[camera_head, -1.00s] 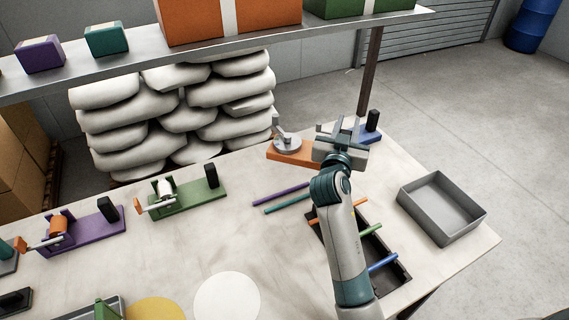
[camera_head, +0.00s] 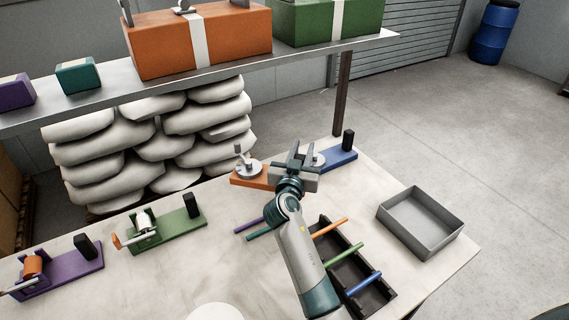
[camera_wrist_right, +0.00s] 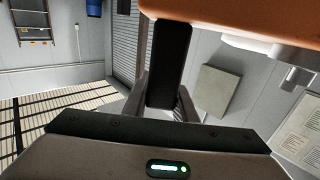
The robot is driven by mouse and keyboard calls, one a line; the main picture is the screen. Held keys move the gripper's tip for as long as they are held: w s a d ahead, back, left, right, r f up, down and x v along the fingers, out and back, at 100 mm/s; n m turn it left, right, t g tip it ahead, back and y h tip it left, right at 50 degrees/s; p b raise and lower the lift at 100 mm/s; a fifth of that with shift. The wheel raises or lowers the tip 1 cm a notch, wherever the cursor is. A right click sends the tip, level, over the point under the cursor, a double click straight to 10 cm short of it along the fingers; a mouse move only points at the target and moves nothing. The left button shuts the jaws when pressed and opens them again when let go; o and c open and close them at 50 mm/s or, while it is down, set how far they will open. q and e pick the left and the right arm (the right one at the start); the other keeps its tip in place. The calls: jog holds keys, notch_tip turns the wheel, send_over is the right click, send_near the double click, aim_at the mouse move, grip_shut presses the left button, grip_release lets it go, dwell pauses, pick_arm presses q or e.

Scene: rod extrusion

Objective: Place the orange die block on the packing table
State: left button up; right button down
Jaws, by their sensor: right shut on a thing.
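The orange block (camera_head: 247,182), with a round silver disc and an upright lever on top, is at the far edge of the pale table (camera_head: 190,265). My right gripper (camera_head: 297,158) is at its right end. In the right wrist view the orange body (camera_wrist_right: 235,14) fills the top, and a black post (camera_wrist_right: 170,62) joined to it sits between my fingers. My right gripper is shut on that post. The head view does not show clearly whether the block touches the table. My left gripper is not in view.
A blue fixture (camera_head: 338,158) stands just right of my right gripper. Green (camera_head: 165,228) and purple (camera_head: 60,275) fixtures stand on the left. A dark rack (camera_head: 350,275) of colored rods and an empty grey tray (camera_head: 420,222) are on the right.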

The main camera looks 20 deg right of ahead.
jog(key=w+a+f, duration=0.3)
jog(key=w, duration=0.1)
jog(key=shift+a, duration=0.3)
jog(key=shift+w+f+p, duration=0.1)
jog(key=shift+p, duration=0.2)
notch_tip(320, 180, down, 4)
jog(key=shift+r+p, duration=0.1)
jog(key=shift+p, duration=0.5)
jog(key=shift+f+b, duration=0.6)
jog(key=shift+b, duration=0.35)
jog(key=c, duration=1.4)
grip_release()
jog(key=shift+c, duration=0.2)
jog(key=shift+r, duration=0.15)
